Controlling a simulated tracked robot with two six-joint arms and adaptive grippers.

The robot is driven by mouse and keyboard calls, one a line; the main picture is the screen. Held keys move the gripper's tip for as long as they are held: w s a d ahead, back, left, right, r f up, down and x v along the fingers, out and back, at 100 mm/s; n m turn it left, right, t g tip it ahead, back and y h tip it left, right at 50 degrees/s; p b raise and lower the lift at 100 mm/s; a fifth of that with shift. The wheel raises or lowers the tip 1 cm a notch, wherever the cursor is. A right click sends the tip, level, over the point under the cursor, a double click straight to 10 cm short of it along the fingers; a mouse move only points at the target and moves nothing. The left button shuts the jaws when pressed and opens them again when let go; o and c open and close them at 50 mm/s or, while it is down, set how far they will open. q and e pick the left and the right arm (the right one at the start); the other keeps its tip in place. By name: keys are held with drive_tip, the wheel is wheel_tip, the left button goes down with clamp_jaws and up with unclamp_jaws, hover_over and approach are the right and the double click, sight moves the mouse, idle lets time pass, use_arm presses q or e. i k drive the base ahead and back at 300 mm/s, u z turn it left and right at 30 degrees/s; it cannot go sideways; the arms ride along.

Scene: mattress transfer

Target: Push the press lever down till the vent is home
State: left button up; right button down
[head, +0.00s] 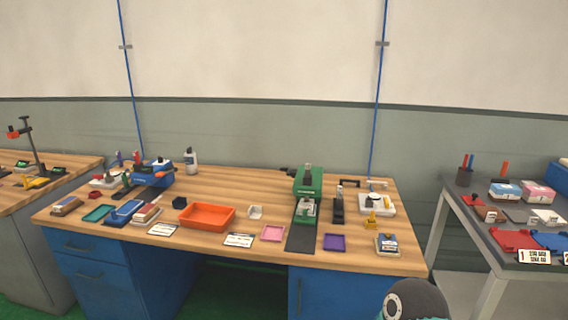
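A green press-like machine (309,180) stands upright right of centre on the wooden workbench (240,181). A dark lever-like bar (287,172) sticks out from its upper left side. A small pale and green piece (306,209) sits at its foot, above a dark strip (301,236) that runs to the front edge. I cannot make out the vent or tell whether it is seated. Neither gripper shows; only a rounded dark part of my own arm enters at the bottom right, well short of the press.
A blue machine (154,174) stands at the left. A black stand (338,207) is close right of the press. A grey table (500,235) stands at the right.

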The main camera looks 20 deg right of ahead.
sight(286, 169)
drive_tip(key=z, duration=0.05)
drive_tip(key=i, duration=0.9)
drive_tip(key=u, duration=0.05)
